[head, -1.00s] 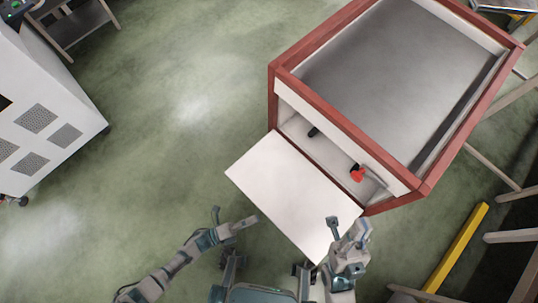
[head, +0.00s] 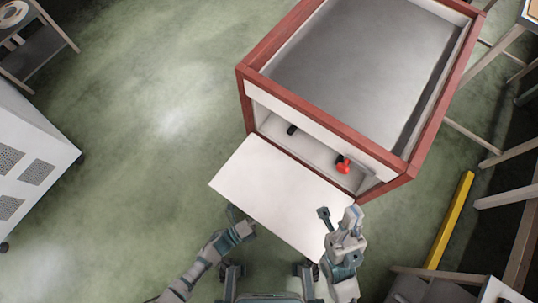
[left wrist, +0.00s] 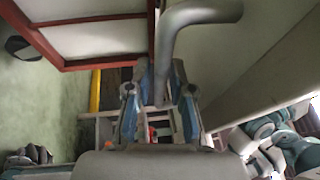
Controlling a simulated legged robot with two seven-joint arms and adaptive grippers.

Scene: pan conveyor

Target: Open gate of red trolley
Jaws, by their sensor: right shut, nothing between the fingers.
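The red trolley (head: 315,127), a red-framed box with a grey top, stands in the upper right of the head view. Its white gate (head: 280,190) is folded down and outward, leaving the front opening uncovered. My left gripper (head: 240,226) is at the gate's lower left edge. In the left wrist view, a grey bent bar (left wrist: 185,22) runs down between the left gripper's fingers (left wrist: 162,88); whether they grip it is unclear. My right gripper (head: 338,218) is shut and empty, over the gate's lower right corner.
A red knob (head: 343,166) and a black part (head: 292,129) show inside the trolley opening. A white cabinet (head: 35,160) stands at the left. A yellow bar (head: 450,220) and wooden frames are at the right. The green floor on the left is clear.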

